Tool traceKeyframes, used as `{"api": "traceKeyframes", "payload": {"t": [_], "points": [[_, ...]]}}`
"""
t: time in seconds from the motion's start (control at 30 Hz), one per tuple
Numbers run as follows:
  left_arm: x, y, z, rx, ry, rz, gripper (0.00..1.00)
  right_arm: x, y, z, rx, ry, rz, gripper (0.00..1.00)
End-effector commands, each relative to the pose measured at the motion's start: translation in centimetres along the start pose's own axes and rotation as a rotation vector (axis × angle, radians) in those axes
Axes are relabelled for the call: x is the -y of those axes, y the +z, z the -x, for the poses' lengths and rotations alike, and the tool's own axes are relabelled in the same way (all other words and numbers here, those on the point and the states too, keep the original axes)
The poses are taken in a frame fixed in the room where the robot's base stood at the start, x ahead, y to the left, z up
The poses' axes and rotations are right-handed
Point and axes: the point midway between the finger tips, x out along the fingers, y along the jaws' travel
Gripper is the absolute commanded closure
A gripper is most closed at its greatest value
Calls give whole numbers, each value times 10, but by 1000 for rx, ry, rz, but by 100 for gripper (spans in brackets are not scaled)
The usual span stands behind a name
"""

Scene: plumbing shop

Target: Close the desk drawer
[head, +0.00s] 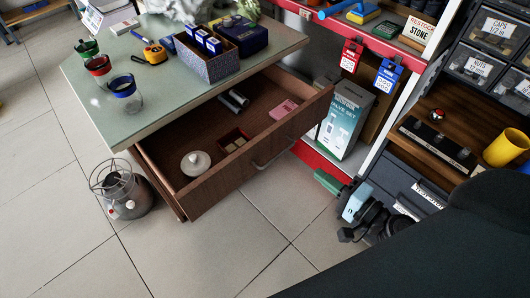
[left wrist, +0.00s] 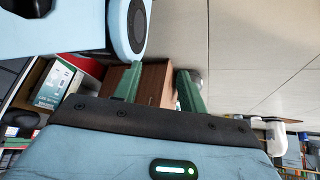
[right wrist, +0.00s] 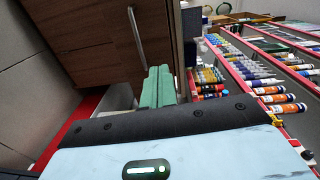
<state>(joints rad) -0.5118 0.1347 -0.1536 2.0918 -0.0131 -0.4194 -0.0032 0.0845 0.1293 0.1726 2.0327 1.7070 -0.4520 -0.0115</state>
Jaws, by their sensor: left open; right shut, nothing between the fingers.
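The desk drawer is pulled well out from under the green-grey desk top (head: 140,72). Its brown wooden front (head: 225,190) carries a metal bar handle (head: 275,152). My right gripper (head: 328,182), with green fingers, is shut and empty, in front of the drawer's right end and apart from it. In the right wrist view the shut fingers (right wrist: 158,75) appear beside the handle (right wrist: 137,38). My left gripper is outside the head view. In the left wrist view its fingers (left wrist: 157,82) are open, with a brown wooden surface (left wrist: 154,86) beyond them.
The drawer holds a white round lid (head: 196,163), a pink item (head: 284,109), a small box and grey cylinders. A metal lantern-like canister (head: 122,190) stands left of the drawer. A valve box (head: 345,118) and shelves stand right. Tiled floor is clear in front.

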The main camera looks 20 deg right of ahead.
Motion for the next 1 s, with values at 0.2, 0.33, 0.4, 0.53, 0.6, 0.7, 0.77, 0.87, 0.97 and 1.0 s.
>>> {"api": "traceKeyframes", "payload": {"t": [0.2,0.33,0.4,0.53,0.6,0.7,0.77,0.87,0.97,1.0], "points": [[1,-4,-4,-13,-1,0,59,11,-10,-6,-10,-57,-53,100],[0,-7,-4,-17,-2,2,59,12,-10,-7,-10,-57,-53,100],[0,-9,-4,-20,-2,4,59,12,-10,-11,-10,-58,-53,100],[0,-12,-1,-23,-2,6,59,14,-10,-26,-9,-59,-52,100],[-1,-14,1,-24,-2,7,59,16,-10,-38,-9,-59,-53,100],[-2,-15,5,-24,-2,9,59,17,-11,-56,-9,-58,-52,100],[-2,-13,8,-20,-1,12,59,17,-11,-68,-10,-58,-52,100],[-4,-9,12,-9,0,16,59,19,-11,-87,-9,-59,-51,100],[-5,-6,15,-1,1,19,59,19,-11,-104,-10,-58,-52,100],[-5,-6,15,0,1,20,59,19,-11,-111,-9,-57,-52,100]]}}
